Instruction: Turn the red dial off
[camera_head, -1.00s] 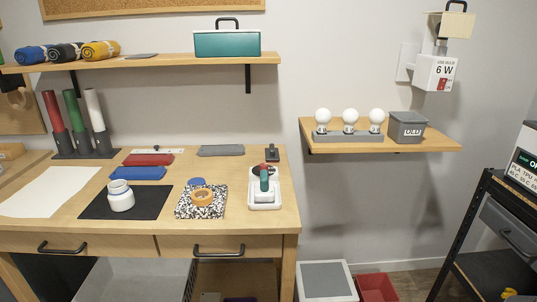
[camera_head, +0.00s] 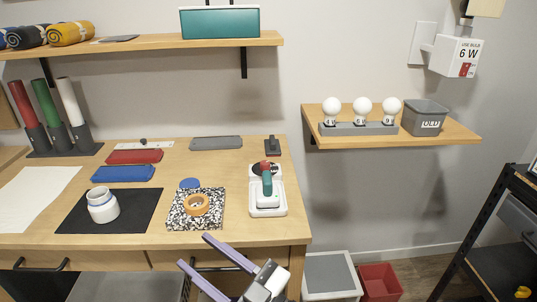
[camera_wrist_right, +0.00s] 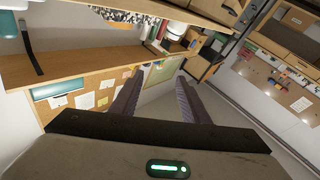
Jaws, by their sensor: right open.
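A white device (camera_head: 268,211) with a green handle stands on the right part of the wooden workbench. A small red part (camera_head: 265,164) shows at the top of the handle, beside a dark round patch. I cannot tell if this red part is the dial, or its setting. My right gripper (camera_head: 193,249) is at the bottom of the head view, in front of the bench's front edge, below and left of the device. Its two purple fingers are apart with nothing between them. They also show apart in the right wrist view (camera_wrist_right: 158,88). My left gripper is out of view.
Near the device are a speckled notebook (camera_head: 181,222) with an orange tape roll (camera_head: 196,204), a black mat (camera_head: 75,217) with a white jar (camera_head: 103,206), and a small black stand (camera_head: 272,147). A shelf (camera_head: 460,131) holds several bulbs and a grey bin (camera_head: 424,119).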

